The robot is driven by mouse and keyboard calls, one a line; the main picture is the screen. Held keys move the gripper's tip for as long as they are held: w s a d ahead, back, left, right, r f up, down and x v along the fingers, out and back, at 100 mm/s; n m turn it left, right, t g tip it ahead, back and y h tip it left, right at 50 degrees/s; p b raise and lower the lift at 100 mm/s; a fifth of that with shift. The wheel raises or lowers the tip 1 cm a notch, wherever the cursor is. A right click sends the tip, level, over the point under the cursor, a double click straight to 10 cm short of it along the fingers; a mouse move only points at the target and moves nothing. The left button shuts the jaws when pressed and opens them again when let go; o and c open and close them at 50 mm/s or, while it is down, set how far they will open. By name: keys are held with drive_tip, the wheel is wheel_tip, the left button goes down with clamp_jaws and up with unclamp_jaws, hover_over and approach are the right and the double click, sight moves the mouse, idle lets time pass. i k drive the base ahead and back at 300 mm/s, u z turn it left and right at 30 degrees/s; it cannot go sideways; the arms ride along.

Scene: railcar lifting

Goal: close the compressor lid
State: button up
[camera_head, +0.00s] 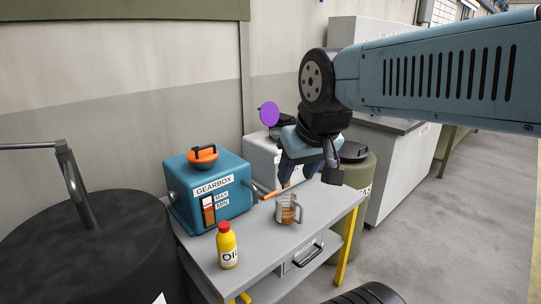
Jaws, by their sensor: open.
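A grey-white box (259,158), seemingly the compressor, stands at the back of the workbench, right of the blue gearbox. Its label is mostly hidden by my gripper. A round purple disc (269,114), seemingly its lid, stands upright above the box, its flat face showing. My gripper (299,180) is open, pointing down in front of the right part of the box, lower than and right of the purple disc. It looks empty. My wrist hides much of the box, and I cannot tell whether the gripper touches it.
The workbench (262,236) bears a blue gearbox (235,197) with an orange cap (203,157), a glass jug (287,210) of brown liquid and a yellow oil bottle (227,246). A green drum (357,180) stands at right, a dark drum (80,250) at left. Right floor is clear.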

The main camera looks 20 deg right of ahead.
sight(269, 113)
drive_tip(key=z, duration=0.6)
drive_tip(key=i, duration=0.1)
drive_tip(key=u, duration=2.8)
drive_tip(key=k, duration=1.25)
drive_tip(key=z, duration=1.55)
drive_tip(key=i, duration=0.8)
drive_tip(key=z, duration=0.1)
